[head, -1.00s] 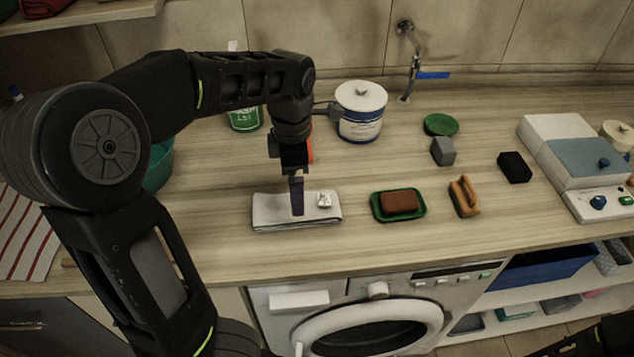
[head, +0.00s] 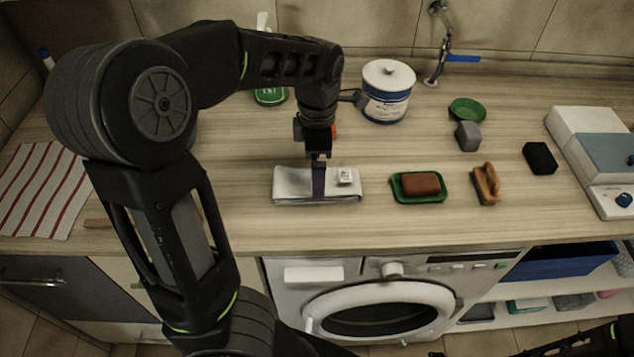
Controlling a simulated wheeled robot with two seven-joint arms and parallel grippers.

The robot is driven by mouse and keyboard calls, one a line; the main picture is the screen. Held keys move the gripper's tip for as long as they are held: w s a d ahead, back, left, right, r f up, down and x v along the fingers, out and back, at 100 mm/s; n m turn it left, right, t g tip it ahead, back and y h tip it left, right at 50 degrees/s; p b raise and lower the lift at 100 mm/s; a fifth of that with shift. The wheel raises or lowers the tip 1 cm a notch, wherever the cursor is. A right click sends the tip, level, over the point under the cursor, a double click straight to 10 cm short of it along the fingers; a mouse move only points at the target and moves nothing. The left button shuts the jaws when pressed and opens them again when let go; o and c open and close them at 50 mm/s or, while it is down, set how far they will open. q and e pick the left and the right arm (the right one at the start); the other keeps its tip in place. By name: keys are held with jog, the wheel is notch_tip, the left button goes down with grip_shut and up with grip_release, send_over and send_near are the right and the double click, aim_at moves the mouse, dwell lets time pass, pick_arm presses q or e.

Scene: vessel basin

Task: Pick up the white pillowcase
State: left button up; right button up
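The white pillowcase (head: 293,183) lies folded flat on the wooden counter near its front edge, with a small white tag on its right half. My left gripper (head: 319,181) points down at the middle of the pillowcase. A narrow dark strip, which looks like its finger, crosses the cloth there. The finger gap is hidden from this angle, so I cannot tell whether it is open or shut on the cloth. Only a dark part of my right arm shows at the bottom right corner; its gripper cannot be made out.
A green dish (head: 446,187) with a brown soap bar (head: 421,184) sits right of the pillowcase, then a brush (head: 487,184). A white and blue tub (head: 388,95) stands behind. A striped cloth (head: 40,190) lies left. A washing machine (head: 320,273) is below the counter.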

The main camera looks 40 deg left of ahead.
pick_arm(q)
notch_tip(320, 180, down, 5)
jog(key=shift+a+f+b, duration=0.1)
jog(key=shift+b, duration=0.45)
jog(key=shift+c, duration=0.6)
jog(key=c, duration=1.6)
jog(key=shift+r, duration=0.25)
notch_tip(320, 180, up, 10)
jog(key=shift+f+p, duration=0.15)
jog(key=shift+p, duration=0.9)
